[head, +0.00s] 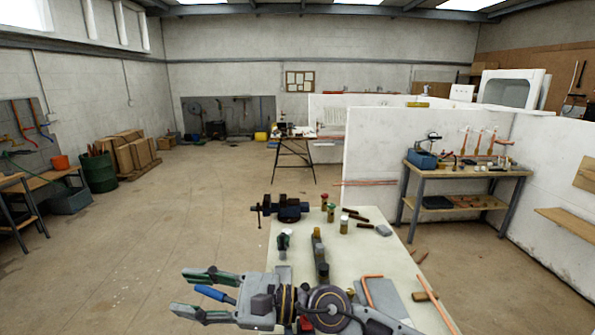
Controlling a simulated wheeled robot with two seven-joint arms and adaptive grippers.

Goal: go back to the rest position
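My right gripper (192,293) is at the bottom of the head view, left of the bench's near end, its fingers pointing left. Its two green-and-grey fingers are spread wide apart. A blue-handled item (214,294) shows between the fingers. Neither finger appears to touch it, and I cannot tell what supports it. My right arm comes in from the lower right, across the near part of the bench. My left gripper is not in view.
The pale bench (375,262) carries a dark blue vise (290,208), small bottles, a grey plate (384,300) and copper pipes (438,304). A workbench (462,172) stands by white partitions at right. The floor at left is open.

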